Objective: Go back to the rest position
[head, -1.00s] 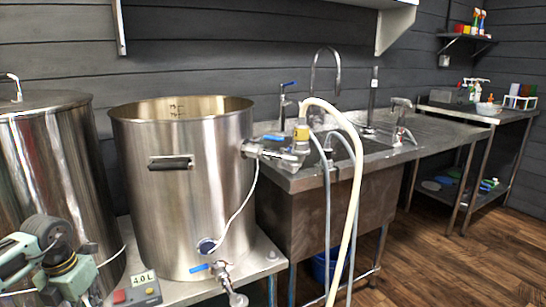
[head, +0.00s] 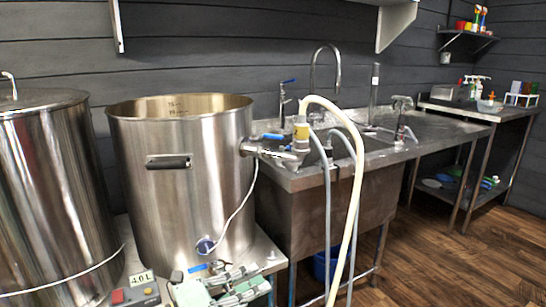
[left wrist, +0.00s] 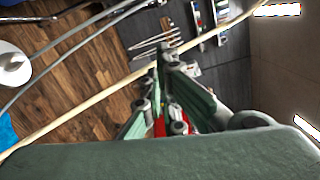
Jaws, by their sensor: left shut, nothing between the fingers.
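My left gripper (head: 218,287) is low at the bottom edge of the head view, in front of the lower valve of the open steel kettle (head: 185,190). It partly covers that valve. Its green-grey fingers also show in the left wrist view (left wrist: 168,75), where they are shut with nothing between them. My right gripper is in neither view.
A second steel vessel (head: 50,190) stands at the left. A small control box (head: 135,292) marked 4.0 L lies below the kettle. A cream hose (head: 352,200) hangs beside the kettle before the steel sink (head: 315,215). Wooden floor (head: 440,260) is clear at the right.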

